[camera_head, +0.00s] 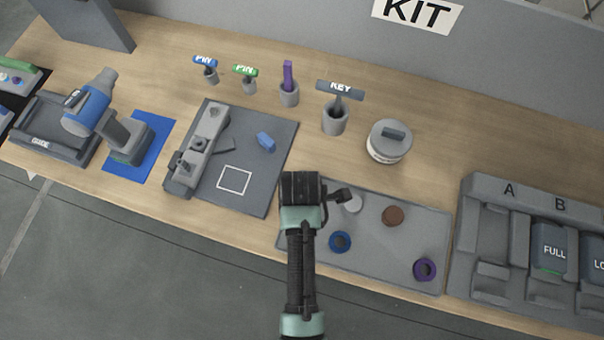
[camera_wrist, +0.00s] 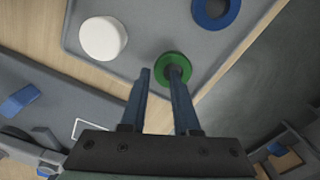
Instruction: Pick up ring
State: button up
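A green ring (camera_wrist: 181,60) lies on the grey tray (camera_wrist: 145,47) in the wrist view, near the tray's edge. My gripper (camera_wrist: 160,73) is open, with its fingers apart. The right fingertip overlaps the ring's centre in the picture, and the left fingertip is just left of the ring. I cannot tell whether either finger touches it. In the head view my arm hides the green ring. A blue ring (camera_head: 340,250) and a purple ring (camera_head: 425,278) lie on the same tray. The blue ring also shows in the wrist view (camera_wrist: 200,14).
A white disc (camera_head: 353,204) and a brown disc (camera_head: 393,216) lie on the tray. A dark mat with a fixture (camera_head: 198,150) is left of it, and a slotted rack (camera_head: 480,187) is right. Holders with a KEY tool (camera_head: 340,90) and a lidded pot (camera_head: 388,148) stand behind.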

jog(key=shift+f, duration=0.9)
grip_shut()
notch_tip(320, 180, up, 11)
jog(key=p, duration=0.1)
